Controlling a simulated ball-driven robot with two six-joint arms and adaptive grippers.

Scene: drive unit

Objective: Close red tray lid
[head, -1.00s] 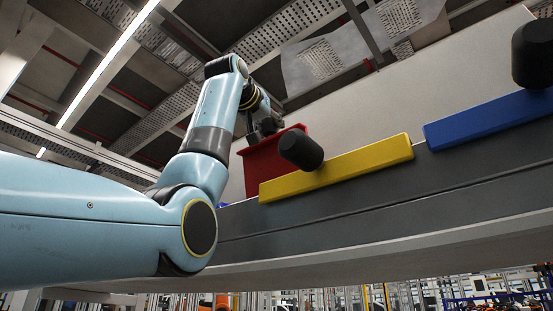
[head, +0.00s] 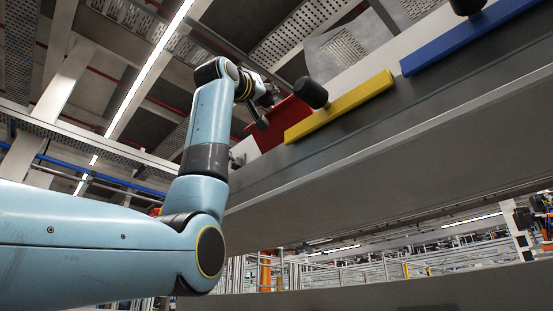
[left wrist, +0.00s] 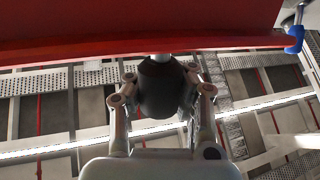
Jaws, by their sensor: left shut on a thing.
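The red tray lid (head: 287,120) stands raised and tilted behind the left end of the yellow lid in the head view. In the left wrist view its red face (left wrist: 150,22) fills the top. My left gripper (head: 266,98) is at the red lid's upper left side. In the left wrist view, the fingers of my left gripper (left wrist: 160,92) are shut around a black knob (left wrist: 158,78), which joins the red lid by a short pale stem. The tray under the lid is hidden. My right gripper is not in view.
A yellow lid (head: 345,103) with a black knob (head: 312,92) lies along the grey unit's edge. A blue lid (head: 470,36) with a black knob (head: 466,5) is farther right. The grey unit (head: 400,130) extends below them.

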